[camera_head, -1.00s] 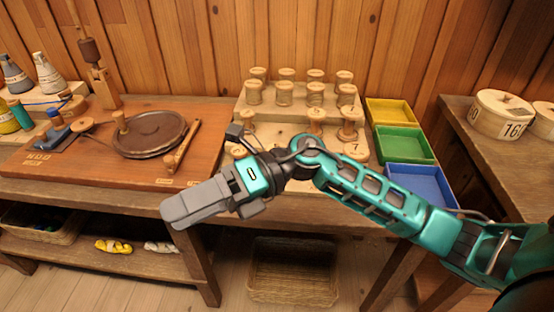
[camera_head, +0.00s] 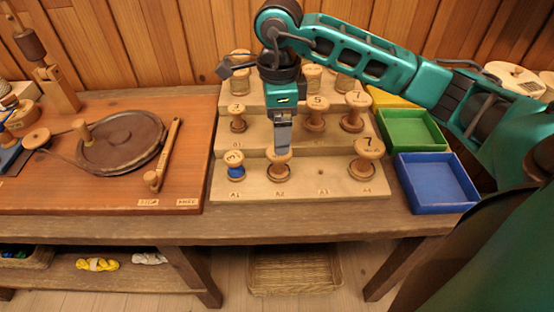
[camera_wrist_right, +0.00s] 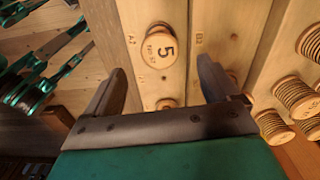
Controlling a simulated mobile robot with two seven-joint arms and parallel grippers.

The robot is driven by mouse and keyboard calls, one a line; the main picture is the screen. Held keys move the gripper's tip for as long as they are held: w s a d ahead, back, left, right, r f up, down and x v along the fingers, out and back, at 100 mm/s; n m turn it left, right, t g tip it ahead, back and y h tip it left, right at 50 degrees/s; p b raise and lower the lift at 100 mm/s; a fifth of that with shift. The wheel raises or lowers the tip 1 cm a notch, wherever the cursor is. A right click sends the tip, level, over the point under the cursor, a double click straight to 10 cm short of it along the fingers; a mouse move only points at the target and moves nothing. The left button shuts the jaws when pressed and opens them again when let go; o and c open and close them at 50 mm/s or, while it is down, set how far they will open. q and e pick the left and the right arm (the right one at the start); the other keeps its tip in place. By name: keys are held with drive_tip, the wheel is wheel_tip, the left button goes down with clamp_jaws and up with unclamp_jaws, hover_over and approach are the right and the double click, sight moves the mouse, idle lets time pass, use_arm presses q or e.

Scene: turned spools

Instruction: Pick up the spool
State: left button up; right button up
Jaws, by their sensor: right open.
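The right arm's gripper (camera_head: 282,150) points down over the front step of a wooden rack (camera_head: 320,184). It is open, with its tips right at a wooden spool (camera_head: 278,173) by the A2 label, partly covering its top. In the right wrist view the open fingers (camera_wrist_right: 160,64) stand either side of a spool top (camera_wrist_right: 160,47) marked 5. Nothing is gripped. I cannot tell how far the fingertips reach down around it. My left gripper is not in view.
A blue-wound spool (camera_head: 235,167) stands at A1 and a spool marked 7 (camera_head: 366,158) at A4; A3 is bare. More spools stand on higher steps. Green (camera_head: 412,130) and blue (camera_head: 436,182) trays lie right; a turntable (camera_head: 122,143) lies left.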

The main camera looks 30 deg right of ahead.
sight(279, 163)
wheel_tip(279, 163, down, 8)
drive_tip(key=shift+f, duration=0.15)
idle(0.3)
drive_tip(key=c, duration=1.2)
drive_tip(key=shift+o, duration=0.2)
